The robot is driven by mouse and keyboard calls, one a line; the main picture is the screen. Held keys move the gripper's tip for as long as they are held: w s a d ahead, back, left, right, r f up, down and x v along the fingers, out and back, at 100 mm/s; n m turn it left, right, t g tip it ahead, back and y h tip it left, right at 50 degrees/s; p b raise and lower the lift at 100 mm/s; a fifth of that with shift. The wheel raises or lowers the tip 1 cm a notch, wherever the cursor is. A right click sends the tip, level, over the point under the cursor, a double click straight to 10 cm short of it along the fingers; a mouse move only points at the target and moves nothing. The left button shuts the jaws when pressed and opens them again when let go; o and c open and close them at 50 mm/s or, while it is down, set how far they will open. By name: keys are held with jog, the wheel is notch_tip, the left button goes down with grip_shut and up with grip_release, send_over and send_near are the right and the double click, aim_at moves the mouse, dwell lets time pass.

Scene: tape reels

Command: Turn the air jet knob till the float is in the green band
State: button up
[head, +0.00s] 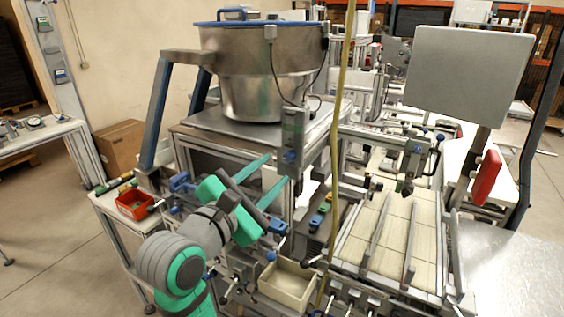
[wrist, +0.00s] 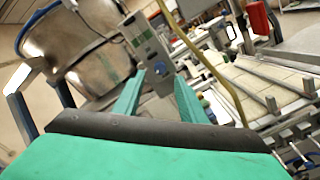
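The air jet unit (head: 293,128) is a grey upright box below the metal bowl's right side, with a blue knob (head: 290,157) near its lower end. In the wrist view the unit (wrist: 143,42) is tilted and its blue knob (wrist: 160,69) faces me. My gripper (head: 280,166) has two green fingers spread apart with nothing between them. In the wrist view the gripper's fingertips (wrist: 158,80) lie on either side of the knob, which appears just beyond them; I cannot tell whether they touch it. The float and green band are too small to make out.
A large metal bowl (head: 255,60) stands on a frame behind the unit. A yellow hose (head: 336,140) hangs just right of the unit. A cream bin (head: 287,285) and a red bin (head: 134,204) sit lower down. A grey panel (head: 468,75) stands at the right.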

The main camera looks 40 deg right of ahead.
aim_at(286, 159)
jog(key=x, duration=0.5)
jog(key=shift+w+d, duration=0.2)
jog(key=shift+d, duration=0.35)
grip_shut()
